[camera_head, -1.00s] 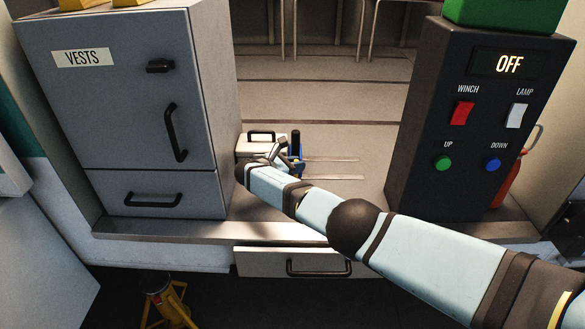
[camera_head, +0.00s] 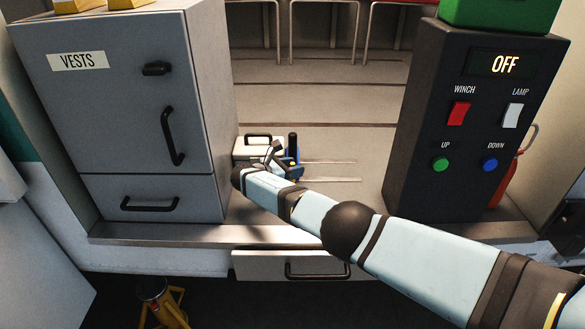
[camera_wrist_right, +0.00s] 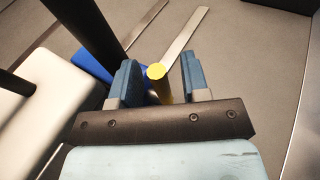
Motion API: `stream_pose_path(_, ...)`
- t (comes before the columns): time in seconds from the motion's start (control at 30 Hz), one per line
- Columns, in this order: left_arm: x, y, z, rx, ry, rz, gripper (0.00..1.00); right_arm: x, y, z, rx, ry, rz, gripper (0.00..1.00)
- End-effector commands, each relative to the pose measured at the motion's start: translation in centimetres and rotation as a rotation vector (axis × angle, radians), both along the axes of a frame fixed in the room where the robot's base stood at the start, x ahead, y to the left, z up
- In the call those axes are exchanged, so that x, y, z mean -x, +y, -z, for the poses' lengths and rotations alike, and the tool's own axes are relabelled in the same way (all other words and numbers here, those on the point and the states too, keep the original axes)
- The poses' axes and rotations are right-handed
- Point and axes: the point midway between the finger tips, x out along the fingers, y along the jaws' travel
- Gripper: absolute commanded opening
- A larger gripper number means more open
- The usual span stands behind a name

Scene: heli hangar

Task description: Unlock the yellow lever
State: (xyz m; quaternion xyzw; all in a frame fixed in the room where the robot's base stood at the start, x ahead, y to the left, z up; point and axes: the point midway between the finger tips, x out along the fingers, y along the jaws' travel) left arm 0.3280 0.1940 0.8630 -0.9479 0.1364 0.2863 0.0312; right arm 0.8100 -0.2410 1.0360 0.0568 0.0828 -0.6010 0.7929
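The yellow lever (camera_wrist_right: 157,82) shows in the right wrist view as a short upright rod with a faceted top. It stands between the two blue fingers of my right gripper (camera_wrist_right: 159,76), nearer the left finger, with a clear gap to the right one. The right gripper is open around it. In the head view my right gripper (camera_head: 276,155) is small and sits beside a blue base with a black post (camera_head: 293,145); the lever cannot be made out there. The blue base (camera_wrist_right: 95,64) shows partly behind the left finger. My left gripper is not in view.
A white case (camera_head: 252,147) with a black handle lies just left of the gripper. A grey vests cabinet (camera_head: 140,110) stands left, a dark control box (camera_head: 470,130) reading OFF stands right. A drawer (camera_head: 255,265) is below the floor edge. Flat metal strips (camera_wrist_right: 185,48) lie beyond the lever.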

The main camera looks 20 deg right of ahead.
Motion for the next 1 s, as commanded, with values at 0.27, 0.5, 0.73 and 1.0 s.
stream_pose_path(0.27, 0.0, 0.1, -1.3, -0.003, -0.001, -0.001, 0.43, -0.1, -0.1, -2.1, -0.001, -0.004, 0.0, 0.42)
stream_pose_path(0.5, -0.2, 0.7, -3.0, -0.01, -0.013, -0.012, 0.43, -0.1, -0.1, -7.4, -0.001, -0.005, 0.0, 0.42)
stream_pose_path(0.73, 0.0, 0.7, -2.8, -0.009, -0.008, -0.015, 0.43, -0.1, 0.0, -12.9, -0.002, -0.006, -0.002, 0.42)
stream_pose_path(1.0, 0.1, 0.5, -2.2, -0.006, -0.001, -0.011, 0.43, 0.0, 0.0, -18.2, -0.001, -0.003, 0.0, 0.42)
